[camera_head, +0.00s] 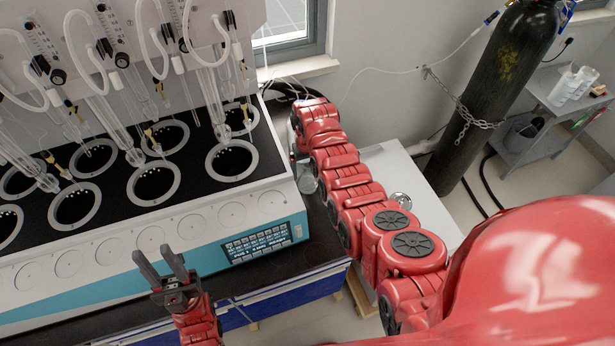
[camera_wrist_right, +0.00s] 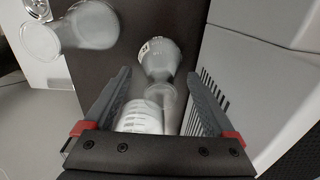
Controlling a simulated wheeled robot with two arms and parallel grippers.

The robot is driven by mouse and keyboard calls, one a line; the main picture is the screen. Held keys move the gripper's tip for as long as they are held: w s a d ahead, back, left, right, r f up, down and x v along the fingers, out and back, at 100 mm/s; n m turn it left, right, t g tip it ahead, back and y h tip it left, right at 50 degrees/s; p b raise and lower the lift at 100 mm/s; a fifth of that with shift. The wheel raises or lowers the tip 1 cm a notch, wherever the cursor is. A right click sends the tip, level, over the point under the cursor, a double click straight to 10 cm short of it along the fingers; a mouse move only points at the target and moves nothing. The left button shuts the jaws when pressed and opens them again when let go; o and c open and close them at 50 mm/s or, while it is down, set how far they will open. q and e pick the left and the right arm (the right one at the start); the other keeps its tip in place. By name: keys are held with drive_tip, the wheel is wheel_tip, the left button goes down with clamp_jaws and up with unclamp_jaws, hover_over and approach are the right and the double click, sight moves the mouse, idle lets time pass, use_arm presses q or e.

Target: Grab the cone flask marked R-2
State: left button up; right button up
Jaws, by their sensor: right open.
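Several clear conical flasks show in the right wrist view. One flask (camera_wrist_right: 159,62) lies in view just past and between the fingertips, with small markings near its base that I cannot read. A white-marked glass item (camera_wrist_right: 142,118) shows between the fingers, lower down. Another flask (camera_wrist_right: 82,28) is at the upper left. I cannot tell which is R-2. My right gripper (camera_wrist_right: 158,80) is open around this glassware; no grip shows. In the head view its jaws are mostly hidden by my red arm, beside a glass piece (camera_head: 307,181). My left gripper (camera_head: 163,263) is open and empty before the distiller.
The distiller (camera_head: 262,205), with ring-shaped wells and glass tubes, fills the left. Its side (camera_wrist_right: 245,80) is close to my right gripper. A dark bench top (camera_head: 318,230) runs beside it. A chained black gas cylinder (camera_head: 490,85) and grey cart (camera_head: 545,115) stand at right.

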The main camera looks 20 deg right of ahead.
drive_tip(key=shift+f, duration=0.45)
drive_tip(key=shift+c, duration=0.2)
clamp_jaws()
